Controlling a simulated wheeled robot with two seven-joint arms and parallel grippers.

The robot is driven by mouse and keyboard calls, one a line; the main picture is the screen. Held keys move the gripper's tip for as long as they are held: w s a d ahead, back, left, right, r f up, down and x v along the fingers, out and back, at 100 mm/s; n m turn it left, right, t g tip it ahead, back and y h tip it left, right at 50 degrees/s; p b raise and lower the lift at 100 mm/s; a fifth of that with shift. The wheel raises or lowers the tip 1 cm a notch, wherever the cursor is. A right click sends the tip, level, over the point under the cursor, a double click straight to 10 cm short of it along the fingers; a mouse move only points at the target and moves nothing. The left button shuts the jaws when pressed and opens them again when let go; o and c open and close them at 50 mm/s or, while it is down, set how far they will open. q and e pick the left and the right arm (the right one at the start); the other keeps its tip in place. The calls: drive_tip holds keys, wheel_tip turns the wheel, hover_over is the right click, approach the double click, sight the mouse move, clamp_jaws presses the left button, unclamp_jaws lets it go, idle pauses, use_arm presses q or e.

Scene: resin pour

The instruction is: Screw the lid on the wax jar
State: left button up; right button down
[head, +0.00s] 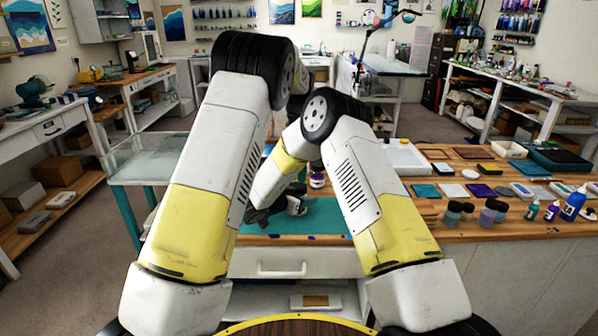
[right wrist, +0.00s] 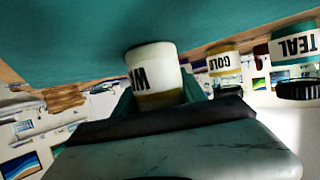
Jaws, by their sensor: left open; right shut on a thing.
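The wax jar (right wrist: 152,72) shows upside down in the right wrist view, with a pale label and an amber band. It is at the teal mat (right wrist: 70,40), between the fingers of my right gripper (right wrist: 163,100), which is shut on it. The fingers hide its mouth, and I cannot make out its lid. In the head view my right gripper (head: 268,213) is a dark shape low over the teal mat (head: 325,217). A small jar with a dark top (head: 297,203) is beside it; I cannot tell which jar. My left gripper is hidden behind my arms.
A gold jar (right wrist: 223,62) and a teal jar (right wrist: 293,48) with a black lid stand near the wax jar. A purple jar (head: 317,178) stands behind the mat. The workbench (head: 455,232) holds several jars, bottles and trays on the right.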

sight(299, 186)
use_arm(q)
drive_tip(key=shift+r+n, duration=1.1)
drive_tip(key=shift+r, duration=0.05)
drive_tip(key=shift+f, duration=0.1)
drive_tip(key=shift+f, duration=3.95)
clamp_jaws()
drive_tip(key=m, duration=0.3)
drive_tip(key=shift+m, duration=0.3)
